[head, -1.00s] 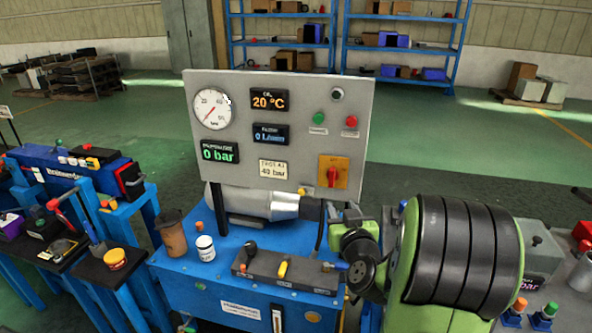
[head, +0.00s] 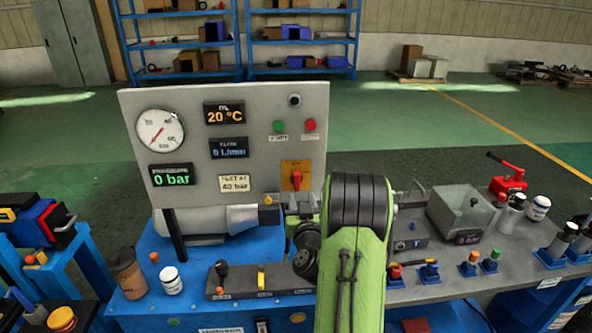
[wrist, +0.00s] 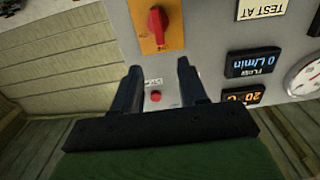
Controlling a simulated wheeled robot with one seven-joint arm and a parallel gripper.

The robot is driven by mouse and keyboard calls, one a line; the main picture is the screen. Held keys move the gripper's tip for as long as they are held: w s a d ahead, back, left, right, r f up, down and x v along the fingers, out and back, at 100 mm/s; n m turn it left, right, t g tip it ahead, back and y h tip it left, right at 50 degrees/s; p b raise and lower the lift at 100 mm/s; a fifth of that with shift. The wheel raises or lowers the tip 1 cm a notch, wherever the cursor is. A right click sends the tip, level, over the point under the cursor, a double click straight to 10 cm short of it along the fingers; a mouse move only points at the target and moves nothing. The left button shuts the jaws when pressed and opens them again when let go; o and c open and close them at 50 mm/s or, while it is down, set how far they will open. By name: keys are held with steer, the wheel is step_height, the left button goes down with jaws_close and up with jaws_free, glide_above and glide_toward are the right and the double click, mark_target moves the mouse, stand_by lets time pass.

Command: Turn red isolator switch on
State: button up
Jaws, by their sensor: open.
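The red isolator switch (head: 297,179) is a red handle on a yellow-orange plate at the lower right of the grey panel (head: 190,105). Its handle looks roughly upright. In the wrist view the switch (wrist: 157,26) is at the top, with the panel upside down. My gripper (wrist: 160,68) is open and empty there. Its two dark fingers are apart, with the switch beyond and above the fingertips and no contact visible. In the head view my gripper is low, just below the switch and partly hidden by my green arm.
A green button (head: 278,126) and a red button (head: 310,125) sit above the switch. The blue bench (head: 140,308) carries a brown cup (head: 127,272), a white jar (head: 171,281) and a lever block (head: 240,288). A grey bench with tools stands at right.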

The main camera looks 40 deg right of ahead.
mark_target(298, 178)
steer(key=p+x, duration=1)
steer(key=shift+w+d+r, duration=0.15)
steer(key=shift+r, duration=0.05)
steer(key=shift+w+d+f+p, duration=0.1)
steer(key=shift+w+d+p, duration=0.15)
steer(key=shift+w+p, duration=0.1)
steer(key=shift+s, duration=0.1)
steer(key=shift+f, duration=0.1)
jaws_close()
